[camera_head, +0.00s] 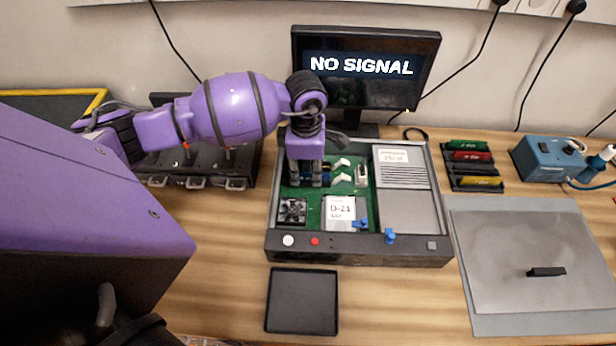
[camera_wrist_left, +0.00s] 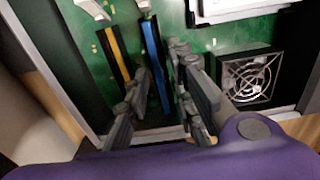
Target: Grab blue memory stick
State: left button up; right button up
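The blue memory stick (camera_wrist_left: 153,55) stands in a slot on the green board of the open computer case, beside a yellow-and-black stick (camera_wrist_left: 112,55). In the head view, a bit of blue (camera_head: 327,169) shows just right of my left gripper (camera_head: 304,182), which points down over the board. In the left wrist view, my left gripper (camera_wrist_left: 163,85) is open, with one finger on each side of the blue stick. Gaps seem to show between the fingers and the stick. My right gripper is not in view.
The case (camera_head: 358,252) also holds a fan (camera_head: 292,211), a white D-21 box (camera_head: 340,210) and grey units. A monitor (camera_head: 364,66) stands behind. A black tray (camera_head: 302,300) lies in front. A rack with coloured sticks (camera_head: 468,146) and a grey mat (camera_head: 490,320) are at right.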

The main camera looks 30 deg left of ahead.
pick_arm(q)
grip_shut()
